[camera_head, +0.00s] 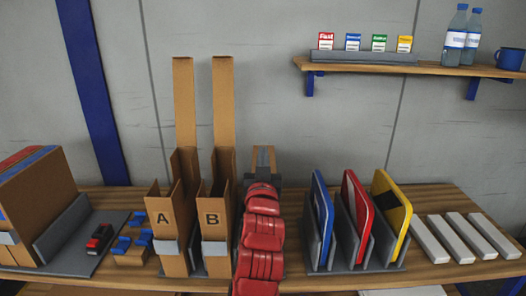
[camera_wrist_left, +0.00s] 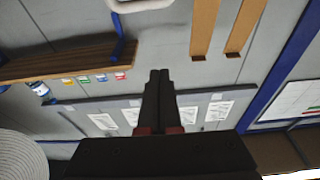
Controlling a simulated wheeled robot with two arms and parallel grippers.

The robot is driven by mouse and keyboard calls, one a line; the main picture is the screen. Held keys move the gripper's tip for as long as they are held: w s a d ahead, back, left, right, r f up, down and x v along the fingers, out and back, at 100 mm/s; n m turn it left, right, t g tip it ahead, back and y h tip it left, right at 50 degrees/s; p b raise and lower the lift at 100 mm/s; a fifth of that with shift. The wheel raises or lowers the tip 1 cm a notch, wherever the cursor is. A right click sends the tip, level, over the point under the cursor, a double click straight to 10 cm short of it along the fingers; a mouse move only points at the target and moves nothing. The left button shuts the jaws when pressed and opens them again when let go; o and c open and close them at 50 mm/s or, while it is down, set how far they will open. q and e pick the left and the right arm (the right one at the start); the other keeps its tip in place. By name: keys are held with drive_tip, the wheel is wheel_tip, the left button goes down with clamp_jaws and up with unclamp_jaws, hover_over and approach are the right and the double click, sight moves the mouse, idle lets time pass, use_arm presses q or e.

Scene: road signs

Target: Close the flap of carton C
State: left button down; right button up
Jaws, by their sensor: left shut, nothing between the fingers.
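Carton C is mostly hidden behind my red left arm in the head view. A brown cardboard piece (camera_head: 256,158), likely part of it, shows on both sides of my fingers; I cannot tell whether it is the flap or a wall. My left gripper (camera_head: 263,152) is shut and empty, pointing away toward the wall in front of this piece; I cannot tell whether they touch. In the left wrist view the shut fingers (camera_wrist_left: 159,73) hold nothing. My right gripper is not in view.
Carton A (camera_head: 160,222) and carton B (camera_head: 213,220) stand left of my arm, tall flaps upright. Right of it are blue, red and yellow signs (camera_head: 357,205) in grey racks, then white bars (camera_head: 467,238). A wall shelf (camera_head: 430,68) holds small boxes, bottles and a mug.

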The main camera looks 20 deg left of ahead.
use_arm(q)
drive_tip(key=f+t+b, duration=0.1)
drive_tip(key=f+b, duration=0.1)
drive_tip(key=s+f+t+b, duration=0.1)
drive_tip(key=f+b, duration=0.4)
drive_tip(key=b, duration=0.1)
drive_tip(key=shift+s+d+f+t+y, duration=0.2)
drive_tip(key=shift+s+f+t+y, duration=0.1)
drive_tip(key=shift+f+t, duration=0.1)
drive_tip(key=shift+s+f+b, duration=0.1)
drive_tip(key=shift+f+b, duration=0.1)
drive_tip(key=shift+b, duration=0.5)
